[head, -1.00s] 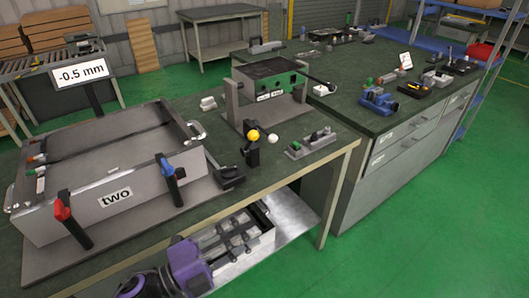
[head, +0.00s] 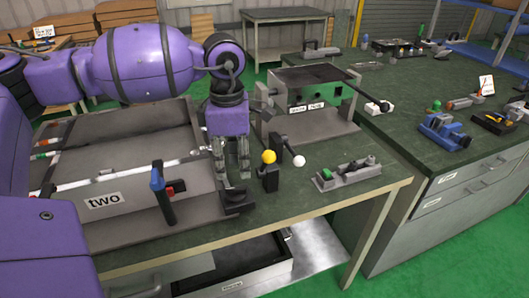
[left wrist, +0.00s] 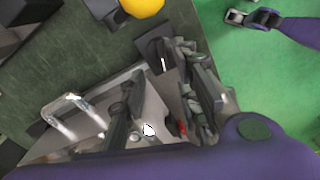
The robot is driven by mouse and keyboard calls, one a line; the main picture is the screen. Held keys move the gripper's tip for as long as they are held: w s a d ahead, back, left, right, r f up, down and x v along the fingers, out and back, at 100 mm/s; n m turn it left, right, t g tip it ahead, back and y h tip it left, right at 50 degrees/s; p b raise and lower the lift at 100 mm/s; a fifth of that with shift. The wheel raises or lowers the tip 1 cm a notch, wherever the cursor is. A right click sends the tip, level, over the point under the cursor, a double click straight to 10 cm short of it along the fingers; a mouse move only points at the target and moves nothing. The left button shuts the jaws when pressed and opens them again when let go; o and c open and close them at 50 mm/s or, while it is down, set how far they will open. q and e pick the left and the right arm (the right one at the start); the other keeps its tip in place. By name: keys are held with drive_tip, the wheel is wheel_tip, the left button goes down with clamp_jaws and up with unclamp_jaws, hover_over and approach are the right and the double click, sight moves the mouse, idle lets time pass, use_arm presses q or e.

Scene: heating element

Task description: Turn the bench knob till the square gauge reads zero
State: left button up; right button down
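My left gripper (head: 234,172) points down between the right wall of the grey box marked "two" (head: 104,200) and the yellow-ball lever (head: 269,157). In the left wrist view its fingers (left wrist: 165,100) are spread with nothing seen held. A low black fitting (head: 240,203) sits at the box's right front corner, close to the fingertips; contact is unclear. It also shows in the left wrist view (left wrist: 155,50). I cannot tell which part is the bench knob. The square gauge is not visible now. A second purple-armed gripper, apparently my right (left wrist: 254,17), shows small over green floor.
A blue-topped handle (head: 160,185) stands at the box front. An open drawer (head: 240,265) lies below the bench. Green floor is clear at right.

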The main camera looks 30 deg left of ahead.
sight(235, 188)
use_arm(q)
wheel_tip(235, 188, down, 7)
drive_tip(key=shift+s+f, duration=0.1)
drive_tip(key=shift+s, duration=0.05)
clamp_jaws()
